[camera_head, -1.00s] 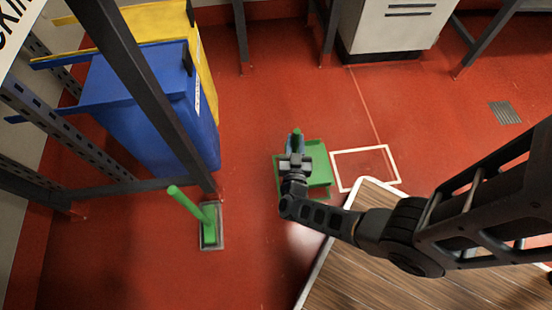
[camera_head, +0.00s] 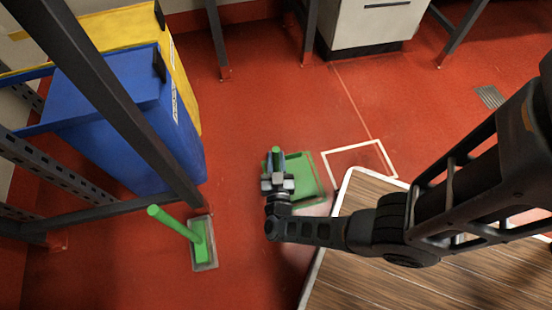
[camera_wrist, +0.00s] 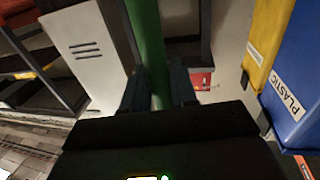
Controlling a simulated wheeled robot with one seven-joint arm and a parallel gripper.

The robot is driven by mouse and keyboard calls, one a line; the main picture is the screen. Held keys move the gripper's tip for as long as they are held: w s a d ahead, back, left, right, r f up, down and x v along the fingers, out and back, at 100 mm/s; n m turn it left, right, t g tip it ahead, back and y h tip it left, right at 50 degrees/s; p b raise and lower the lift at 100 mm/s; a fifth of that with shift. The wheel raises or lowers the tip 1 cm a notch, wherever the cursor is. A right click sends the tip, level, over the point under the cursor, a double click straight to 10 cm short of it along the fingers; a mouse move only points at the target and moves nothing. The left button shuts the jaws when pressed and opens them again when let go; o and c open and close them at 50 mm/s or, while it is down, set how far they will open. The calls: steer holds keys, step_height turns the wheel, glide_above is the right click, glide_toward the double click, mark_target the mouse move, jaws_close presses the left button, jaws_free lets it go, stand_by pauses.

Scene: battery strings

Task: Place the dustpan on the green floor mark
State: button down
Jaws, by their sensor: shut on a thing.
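The green dustpan (camera_head: 304,178) is in the middle of the head view, its flat pan low over the red floor. I cannot tell whether it touches the floor. My gripper (camera_head: 277,163) is shut on its upright green handle (camera_wrist: 148,40), which stands between the two dark fingers in the wrist view (camera_wrist: 159,88). A thin green outline, the green floor mark (camera_head: 324,178), shows along the pan's right side. The pan and my arm hide most of the mark, so I cannot tell how well they line up.
A white floor outline (camera_head: 384,154) lies right of the pan. A wood-topped table (camera_head: 390,285) is close at lower right. Blue (camera_head: 120,120) and yellow (camera_head: 110,32) bins stand at left behind a dark post. A green-handled tool (camera_head: 180,227) stands on a grey-edged base at lower left.

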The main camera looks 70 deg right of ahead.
steer(key=shift+f, duration=0.1)
steer(key=c, duration=0.9)
jaws_free()
steer(key=shift+r, duration=0.25)
steer(key=s+a+r+n+t+y, duration=0.15)
steer(key=s+a, duration=0.25)
steer(key=a, duration=0.4)
steer(key=s+a+r+m+t+y, duration=0.1)
steer(key=s+a+r+t+y, duration=0.25)
steer(key=a, duration=0.35)
steer(key=s+r+n+y, duration=0.3)
steer(key=r+n, duration=0.1)
steer(key=r, duration=0.6)
steer(key=s+a+r+n+t+y, duration=0.1)
steer(key=s+r+n+y, duration=0.2)
steer(key=r, duration=0.7)
steer(key=s+a+r+n+y, duration=0.1)
steer(key=s+r+n+y, duration=0.2)
steer(key=r, duration=0.8)
steer(key=shift+s+n+t+y+p, duration=0.15)
steer(key=shift+n+t+y+p, duration=0.15)
steer(key=shift+n+y, duration=0.75)
